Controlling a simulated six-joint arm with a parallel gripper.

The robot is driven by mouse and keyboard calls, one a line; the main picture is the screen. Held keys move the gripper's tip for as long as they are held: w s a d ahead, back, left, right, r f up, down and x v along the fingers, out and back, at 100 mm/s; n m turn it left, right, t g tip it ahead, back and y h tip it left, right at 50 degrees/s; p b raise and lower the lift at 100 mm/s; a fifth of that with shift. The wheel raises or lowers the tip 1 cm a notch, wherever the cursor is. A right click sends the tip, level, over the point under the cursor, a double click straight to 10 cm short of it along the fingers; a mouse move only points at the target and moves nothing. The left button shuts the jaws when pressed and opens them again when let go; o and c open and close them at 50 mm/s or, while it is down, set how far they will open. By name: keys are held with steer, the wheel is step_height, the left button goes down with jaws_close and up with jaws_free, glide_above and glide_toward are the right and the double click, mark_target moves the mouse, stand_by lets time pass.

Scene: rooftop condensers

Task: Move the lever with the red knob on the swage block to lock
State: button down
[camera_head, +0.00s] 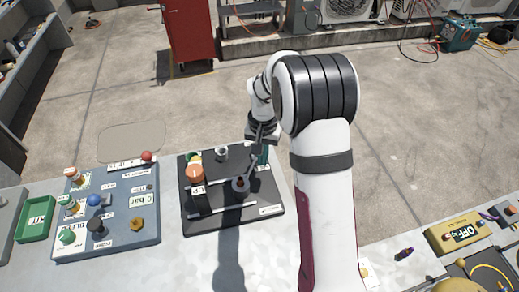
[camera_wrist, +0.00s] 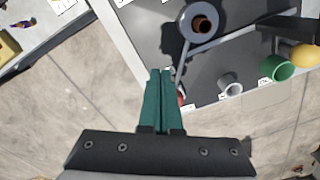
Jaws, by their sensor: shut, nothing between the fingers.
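A dark board (camera_head: 218,217) in the head view carries a round grey hub (camera_head: 240,184) with a brown centre, also in the wrist view (camera_wrist: 200,22). A thin grey lever (camera_wrist: 184,62) runs from the hub toward my fingertips. A red knob (camera_wrist: 181,98) at its end shows only in part beside my fingers; in the head view it is hidden. My gripper (camera_head: 262,155) has teal fingers, shut and empty, over the board's far right corner. In the wrist view its fingertips (camera_wrist: 161,72) are left of the lever; contact cannot be told. No lock mark is readable.
The board also holds an orange round part (camera_head: 195,173), a silver cup (camera_head: 221,153) and a green cup (camera_wrist: 278,68). A blue panel (camera_head: 125,236) with several knobs, one red (camera_head: 146,156), lies left. A yellow box (camera_head: 458,233) marked OFF is right. Open concrete lies beyond the table.

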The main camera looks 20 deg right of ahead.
steer(key=shift+w, duration=0.9)
steer(key=shift+s, duration=0.1)
step_height(320, 180, up, 7)
steer(key=s, duration=0.1)
stand_by(0.6)
